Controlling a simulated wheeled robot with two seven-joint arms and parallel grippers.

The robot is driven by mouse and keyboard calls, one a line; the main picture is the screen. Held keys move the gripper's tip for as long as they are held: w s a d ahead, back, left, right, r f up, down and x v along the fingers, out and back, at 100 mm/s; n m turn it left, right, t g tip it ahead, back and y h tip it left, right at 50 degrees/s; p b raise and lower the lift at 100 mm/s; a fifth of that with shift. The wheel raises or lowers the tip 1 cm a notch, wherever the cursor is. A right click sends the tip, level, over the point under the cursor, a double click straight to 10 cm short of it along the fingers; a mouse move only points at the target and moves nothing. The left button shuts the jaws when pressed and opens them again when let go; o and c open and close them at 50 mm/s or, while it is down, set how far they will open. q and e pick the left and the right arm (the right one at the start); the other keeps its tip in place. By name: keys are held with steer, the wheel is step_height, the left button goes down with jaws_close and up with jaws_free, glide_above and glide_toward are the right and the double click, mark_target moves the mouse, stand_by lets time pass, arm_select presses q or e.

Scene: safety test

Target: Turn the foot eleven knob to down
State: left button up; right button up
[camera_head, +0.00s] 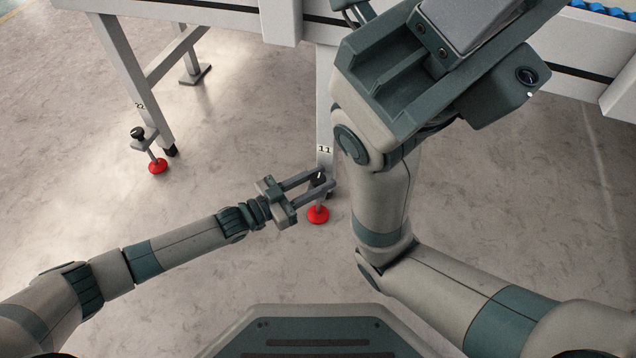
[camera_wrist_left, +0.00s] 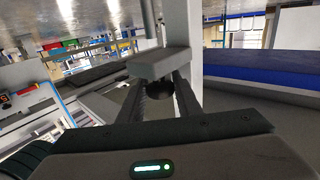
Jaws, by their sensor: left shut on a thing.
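The leg marked 11 (camera_head: 325,150) stands upright near the middle of the head view, partly hidden by my right arm. Its black knob (camera_head: 319,178) is low on the leg, above a red foot (camera_head: 318,214). My left gripper (camera_head: 325,180) reaches in from the left, with its fingers on either side of the knob, shut on it. In the left wrist view the dark round knob (camera_wrist_left: 184,100) shows between the fingers, in front of the pale leg (camera_wrist_left: 186,40). The knob's pointing direction cannot be made out. My right gripper is not clearly in view; the right arm's wrist fills the upper right.
Another leg (camera_head: 135,85), with a black knob (camera_head: 138,133) and a red foot (camera_head: 157,166), stands at the left. The conveyor frame (camera_head: 230,15) runs across the top. The floor (camera_head: 230,130) between the two legs is clear.

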arm_select(q)
steer(key=shift+d+m+g+h+b, duration=0.1)
steer(key=shift+m+g+h+b, duration=0.35)
steer(key=shift+g, duration=0.25)
steer(key=shift+r, duration=0.1)
steer(key=o, duration=1)
steer(key=shift+c, duration=0.2)
steer(key=shift+o, duration=0.5)
